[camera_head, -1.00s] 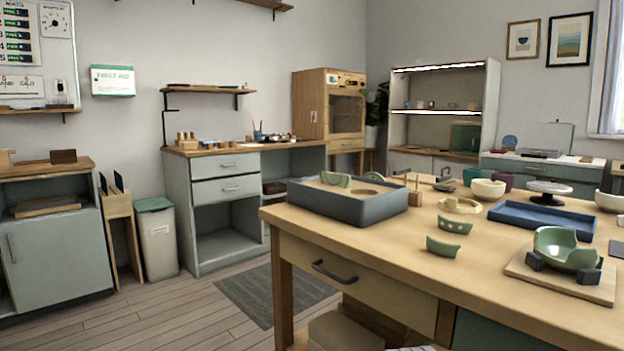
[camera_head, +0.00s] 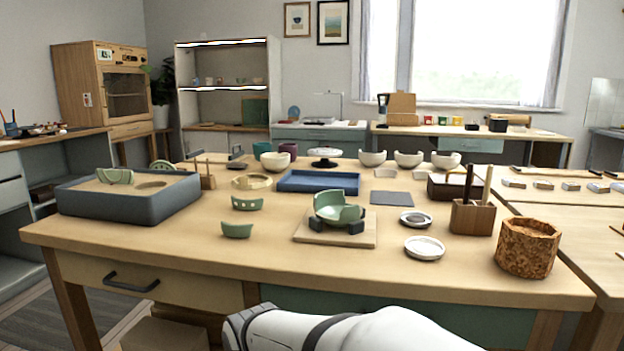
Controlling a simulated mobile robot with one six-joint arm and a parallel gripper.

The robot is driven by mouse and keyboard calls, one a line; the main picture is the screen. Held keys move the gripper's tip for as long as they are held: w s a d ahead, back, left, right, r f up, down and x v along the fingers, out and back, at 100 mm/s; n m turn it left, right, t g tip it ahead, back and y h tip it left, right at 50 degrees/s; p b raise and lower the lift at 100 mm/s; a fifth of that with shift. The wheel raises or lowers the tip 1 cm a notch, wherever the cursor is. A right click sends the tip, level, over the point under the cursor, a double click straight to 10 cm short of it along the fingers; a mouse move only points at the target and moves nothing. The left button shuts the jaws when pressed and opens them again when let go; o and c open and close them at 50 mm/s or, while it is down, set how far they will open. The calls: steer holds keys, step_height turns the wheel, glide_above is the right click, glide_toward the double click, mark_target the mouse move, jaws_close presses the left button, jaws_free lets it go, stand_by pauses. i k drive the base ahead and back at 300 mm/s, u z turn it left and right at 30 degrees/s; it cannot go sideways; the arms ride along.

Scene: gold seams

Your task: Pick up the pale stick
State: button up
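A pale stick (camera_head: 487,185) stands upright, leaning slightly, in a small wooden block holder (camera_head: 472,219) on the right part of the worktable. A dark stick (camera_head: 468,183) stands beside it in the same block. The lower ends of both sticks are hidden in the block. A white link of my arm shows at the bottom edge, but my gripper is outside the picture.
A cork-like pot (camera_head: 527,247) stands right of the holder, and two small round dishes (camera_head: 424,247) lie to its left. A broken green bowl (camera_head: 337,211) sits on a wooden board (camera_head: 306,237). The table's front right (camera_head: 430,283) is clear.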

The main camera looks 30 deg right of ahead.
mark_target(490, 166)
steer(key=z, duration=1.65)
steer(key=k, duration=0.45)
steer(key=z, duration=0.25)
steer(key=i, duration=0.5)
steer(key=z, duration=0.05)
